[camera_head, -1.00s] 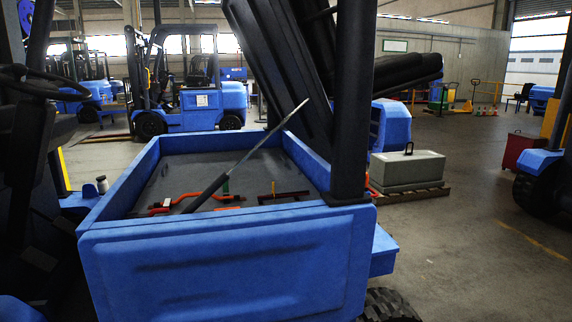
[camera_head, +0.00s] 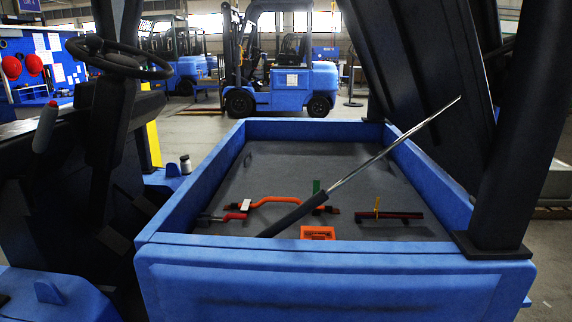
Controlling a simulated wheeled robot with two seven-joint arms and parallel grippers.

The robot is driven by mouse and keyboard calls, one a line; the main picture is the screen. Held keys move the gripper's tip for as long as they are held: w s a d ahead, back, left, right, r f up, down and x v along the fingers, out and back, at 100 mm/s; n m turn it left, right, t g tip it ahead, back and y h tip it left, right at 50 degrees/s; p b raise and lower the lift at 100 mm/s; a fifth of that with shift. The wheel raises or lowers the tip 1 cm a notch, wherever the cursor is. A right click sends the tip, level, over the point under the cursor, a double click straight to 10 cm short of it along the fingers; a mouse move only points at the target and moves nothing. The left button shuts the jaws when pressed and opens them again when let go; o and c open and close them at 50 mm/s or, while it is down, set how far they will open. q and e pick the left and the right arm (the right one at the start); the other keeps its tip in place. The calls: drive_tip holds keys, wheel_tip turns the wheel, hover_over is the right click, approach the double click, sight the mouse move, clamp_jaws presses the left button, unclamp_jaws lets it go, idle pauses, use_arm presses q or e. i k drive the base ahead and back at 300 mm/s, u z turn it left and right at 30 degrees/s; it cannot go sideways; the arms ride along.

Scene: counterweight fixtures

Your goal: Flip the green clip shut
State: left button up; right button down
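A small green clip (camera_head: 316,187) stands upright inside the blue-walled compartment, just behind the dark lower part of a slanted strut (camera_head: 368,163). The clip's lower part is hidden by the strut, so I cannot tell what it is fixed to. An orange bent bar (camera_head: 272,200) passes close by it, with a white clip (camera_head: 245,205) at its left part. A yellow clip (camera_head: 377,206) stands on a dark red bar (camera_head: 398,215) to the right. Neither of my grippers shows.
The blue compartment's front wall (camera_head: 330,285) is nearest me. A raised dark cover (camera_head: 425,75) and a thick black post (camera_head: 520,130) stand at the right. An orange block (camera_head: 318,232) lies near the front wall. A steering wheel (camera_head: 118,58) is at the left.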

sight(316, 184)
drive_tip(key=u, duration=0.4)
drive_tip(key=i, duration=0.45)
drive_tip(key=u, duration=0.35)
